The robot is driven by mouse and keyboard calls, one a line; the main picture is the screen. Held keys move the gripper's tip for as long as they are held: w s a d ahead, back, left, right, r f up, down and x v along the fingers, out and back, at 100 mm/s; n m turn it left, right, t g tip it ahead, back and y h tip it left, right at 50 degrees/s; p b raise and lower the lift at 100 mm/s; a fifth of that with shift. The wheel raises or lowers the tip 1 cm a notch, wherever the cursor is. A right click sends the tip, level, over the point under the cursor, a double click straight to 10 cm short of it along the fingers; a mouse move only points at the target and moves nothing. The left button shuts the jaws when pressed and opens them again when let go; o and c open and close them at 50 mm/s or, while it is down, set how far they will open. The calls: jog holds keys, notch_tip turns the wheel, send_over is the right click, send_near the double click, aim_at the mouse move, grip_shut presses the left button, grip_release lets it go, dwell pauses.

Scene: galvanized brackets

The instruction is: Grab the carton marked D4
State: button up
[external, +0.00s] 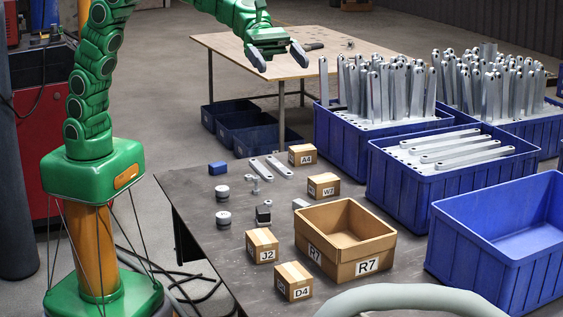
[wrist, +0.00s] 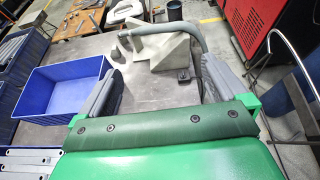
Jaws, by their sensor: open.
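The carton marked D4 (external: 294,281) is a small brown box with a white label. It sits on the dark table near its front edge, left of and in front of the open carton marked R7 (external: 345,240). The carton marked J2 (external: 262,246) stands just behind and to its left. My gripper (external: 277,55) is raised high above the far part of the table, well away from D4, open and empty. In the wrist view my gripper (wrist: 160,88) shows its two grey fingers spread apart. The D4 carton cannot be made out in the wrist view.
Cartons A4 (external: 302,154) and W7 (external: 323,185) stand farther back among small metal parts. Blue crates of brackets (external: 375,155) and an empty blue crate (external: 500,235) line the right. A pale curved tube (external: 410,298) crosses the front. The wrist view shows an empty blue crate (wrist: 62,92).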

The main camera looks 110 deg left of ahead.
send_near(291, 268)
jog(key=x, duration=0.4)
jog(key=shift+d, duration=0.6)
jog(key=shift+x, duration=1.3)
jog(key=shift+w+d+f, duration=0.2)
jog(key=shift+w+f, duration=0.2)
jog(key=shift+w, duration=0.1)
jog(key=shift+x, duration=2)
jog(key=shift+w+a, duration=0.1)
jog(key=shift+c, duration=0.3)
jog(key=c, duration=1.1)
jog(key=shift+r, duration=0.1)
jog(key=shift+c, duration=0.2)
